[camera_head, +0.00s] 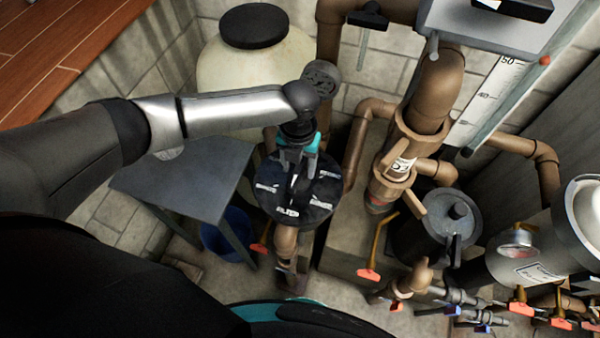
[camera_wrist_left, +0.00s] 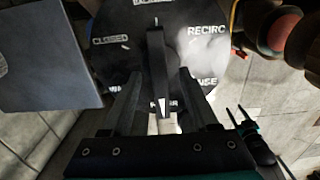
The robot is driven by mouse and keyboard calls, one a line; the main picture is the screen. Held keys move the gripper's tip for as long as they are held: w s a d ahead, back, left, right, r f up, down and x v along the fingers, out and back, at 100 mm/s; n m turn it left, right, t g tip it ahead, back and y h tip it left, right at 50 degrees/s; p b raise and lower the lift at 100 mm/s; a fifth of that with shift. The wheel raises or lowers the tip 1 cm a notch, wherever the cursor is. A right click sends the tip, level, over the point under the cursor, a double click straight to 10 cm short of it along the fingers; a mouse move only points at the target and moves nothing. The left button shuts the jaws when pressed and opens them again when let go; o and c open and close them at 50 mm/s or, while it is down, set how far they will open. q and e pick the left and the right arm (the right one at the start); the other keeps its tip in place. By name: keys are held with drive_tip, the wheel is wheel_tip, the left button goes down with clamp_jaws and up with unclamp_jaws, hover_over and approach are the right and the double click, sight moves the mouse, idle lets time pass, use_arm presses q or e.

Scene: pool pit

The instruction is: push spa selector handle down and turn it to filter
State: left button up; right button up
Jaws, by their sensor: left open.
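The spa selector is a round black dial (camera_head: 327,190) with white labels, below my left gripper (camera_head: 297,160) in the head view. In the left wrist view the dial (camera_wrist_left: 115,62) shows CLOSED at left and RECIRC at right; other labels are partly covered. Its dark bar handle (camera_wrist_left: 156,60) runs from the hub toward my gripper, its end by a half-hidden label ending in "ER". My left gripper (camera_wrist_left: 159,85) is open, one finger on each side of the handle. Whether a finger touches it I cannot tell.
A grey table (camera_head: 190,180) stands left of the dial, with a blue bucket (camera_head: 222,243) beside it. A cream tank with a black lid (camera_head: 253,26) is behind. Brown pipes (camera_head: 437,90) and red-handled valves (camera_head: 368,274) crowd the right side.

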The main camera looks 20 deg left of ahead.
use_arm(q)
wheel_tip(320, 180, up, 7)
drive_tip(key=p, duration=0.7)
drive_tip(key=shift+r, duration=0.15)
drive_tip(key=shift+d, duration=0.1)
